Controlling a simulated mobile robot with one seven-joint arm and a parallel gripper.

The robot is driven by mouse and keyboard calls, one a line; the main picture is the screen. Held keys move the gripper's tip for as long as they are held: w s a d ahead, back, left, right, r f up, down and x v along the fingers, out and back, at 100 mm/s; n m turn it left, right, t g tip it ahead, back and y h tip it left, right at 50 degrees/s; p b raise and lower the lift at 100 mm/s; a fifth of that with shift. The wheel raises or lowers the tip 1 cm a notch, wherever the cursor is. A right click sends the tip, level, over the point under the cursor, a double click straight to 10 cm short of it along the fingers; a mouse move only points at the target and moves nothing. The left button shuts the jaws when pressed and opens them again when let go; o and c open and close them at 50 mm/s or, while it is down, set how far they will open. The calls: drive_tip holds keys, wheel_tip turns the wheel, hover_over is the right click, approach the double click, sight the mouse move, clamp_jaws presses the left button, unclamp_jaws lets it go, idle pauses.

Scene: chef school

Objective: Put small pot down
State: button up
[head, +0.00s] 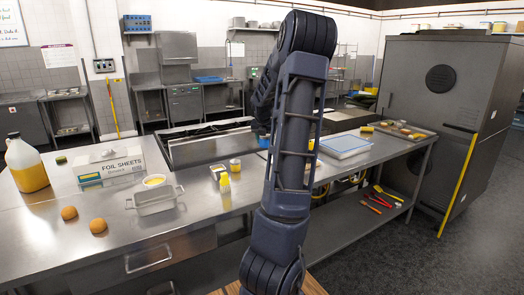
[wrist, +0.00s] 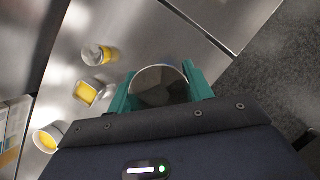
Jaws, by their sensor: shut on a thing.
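My gripper (wrist: 160,88) has its teal fingers on both sides of a small round metal pot (wrist: 160,92) in the wrist view. The pot has a shiny rim and a dark inside, and its lower part is hidden by my gripper's body. Beneath it is the steel counter (wrist: 140,30); I cannot tell whether the pot touches it. In the head view my own arm hides both the gripper and the pot.
A yellow-filled cup (wrist: 97,54), a square yellow-filled dish (wrist: 87,93) and a white bowl (wrist: 47,138) lie left of the pot. A counter edge is at right.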

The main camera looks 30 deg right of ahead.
drive_tip(key=shift+r, duration=0.4)
drive_tip(key=shift+w+a, duration=0.25)
drive_tip(key=shift+w, duration=0.05)
drive_tip(key=w+a+n+t+y, duration=0.15)
drive_tip(key=w+a+n, duration=0.35)
drive_tip(key=w+a, duration=1.05)
drive_tip(key=n+y, duration=0.2)
drive_tip(key=n, duration=0.2)
hover_over(181, 178)
drive_tip(key=s, duration=0.2)
drive_tip(key=shift+h, duration=0.25)
drive_tip(key=f, duration=1.9)
drive_tip(key=shift+w+d+f, duration=0.1)
drive_tip(key=shift+w+f, duration=0.1)
drive_tip(key=shift+f, duration=0.15)
drive_tip(key=shift+f, duration=0.15)
drive_tip(key=o, duration=1.1)
